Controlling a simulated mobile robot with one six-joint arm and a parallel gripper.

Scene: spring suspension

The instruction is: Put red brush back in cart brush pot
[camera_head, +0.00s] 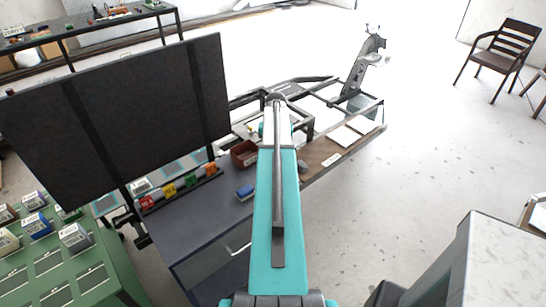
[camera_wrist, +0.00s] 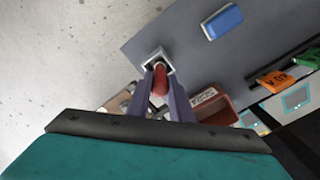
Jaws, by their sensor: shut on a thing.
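In the wrist view, my gripper (camera_wrist: 163,92) is shut on the red brush (camera_wrist: 160,78), with one grey-purple finger on each side of it. Beyond the fingertips is a light square-rimmed pot (camera_wrist: 146,58) at the edge of the dark grey cart top (camera_wrist: 180,40). The far end of the brush overlaps the pot's opening in the picture; I cannot tell how far it is inside. In the head view, my teal arm hides the brush and the pot, and the cart top also shows there (camera_head: 200,235).
A blue block (camera_wrist: 222,21) and a red-brown bin (camera_wrist: 218,106) lie on the cart top near the pot. Coloured tags (camera_head: 180,187) line the cart's left side below a large black panel (camera_head: 125,115). Long frame parts lie behind my arm. Open floor is at right.

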